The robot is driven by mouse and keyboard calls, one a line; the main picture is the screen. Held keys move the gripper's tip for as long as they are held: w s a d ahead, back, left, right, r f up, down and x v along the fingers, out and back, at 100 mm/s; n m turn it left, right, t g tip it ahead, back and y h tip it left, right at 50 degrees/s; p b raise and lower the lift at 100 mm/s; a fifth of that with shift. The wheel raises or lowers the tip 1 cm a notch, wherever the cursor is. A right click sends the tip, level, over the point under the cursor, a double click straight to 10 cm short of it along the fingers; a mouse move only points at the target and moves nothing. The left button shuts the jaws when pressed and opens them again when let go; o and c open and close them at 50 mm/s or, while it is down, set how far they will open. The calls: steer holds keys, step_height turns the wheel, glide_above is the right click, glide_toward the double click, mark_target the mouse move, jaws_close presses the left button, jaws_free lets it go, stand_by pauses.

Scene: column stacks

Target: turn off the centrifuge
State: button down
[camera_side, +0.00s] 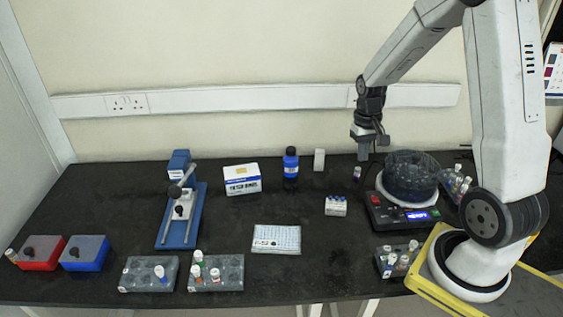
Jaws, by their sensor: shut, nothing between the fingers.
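The centrifuge (410,180) stands at the right of the black bench, beside my arm's base. It has a dark translucent round top on a black base. The base front carries a lit blue display (418,216), with a red button (376,199) at its left corner and another small red mark near the display's right end. My gripper (364,156) is shut and empty. It hangs pointing down in the air, to the left of the centrifuge's round top and apart from it in the picture. The fingertips are small and dark in this view.
A small vial (357,174) stands below my gripper. A tube rack (397,259) sits in front of the centrifuge and a small white-and-blue box (335,206) to its left. A blue bottle (290,168) and a white carton (242,179) stand farther left. The front middle bench is mostly clear.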

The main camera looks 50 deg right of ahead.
mark_target(375, 200)
steer(key=s+d+f+m+y, duration=0.1)
steer(key=s+d+m, duration=0.1)
steer(key=d, duration=0.5)
steer(key=shift+s+f+g, duration=0.15)
steer(key=shift+g, duration=0.25)
steer(key=shift+f, duration=0.15)
steer(key=x, duration=1.3)
steer(key=shift+s+a+f, duration=0.1)
steer(key=shift+a+f, duration=0.05)
steer(key=shift+f, duration=0.2)
